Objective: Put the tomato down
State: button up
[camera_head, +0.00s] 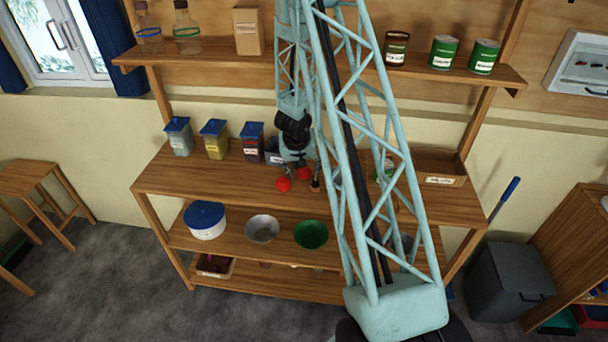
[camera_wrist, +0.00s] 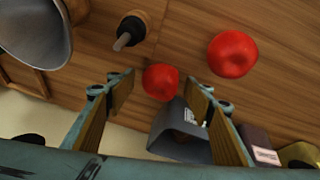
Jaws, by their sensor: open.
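Two red tomatoes are on the wooden worktop. One tomato (camera_wrist: 160,82) lies between the fingertips of my gripper (camera_wrist: 160,78), with a gap to each finger; in the head view this tomato (camera_head: 304,174) is just below the gripper. The other tomato (camera_wrist: 232,54) lies apart, outside the right finger; in the head view this second tomato (camera_head: 283,184) is nearer the front left. My gripper is open, with its fingers on both sides of the first tomato. I cannot tell exactly how high the fingertips are above the worktop.
A dark-topped wooden mill (camera_wrist: 131,30) stands close to the left finger. A grey metal vessel (camera_wrist: 38,32) is at upper left. A grey bin (camera_wrist: 180,132) stands by the first tomato. Blue-lidded jars (camera_head: 215,140) stand to the left, a wooden box (camera_head: 440,167) to the right.

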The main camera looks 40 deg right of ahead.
jog(key=shift+c, duration=0.8)
jog(key=c, duration=0.6)
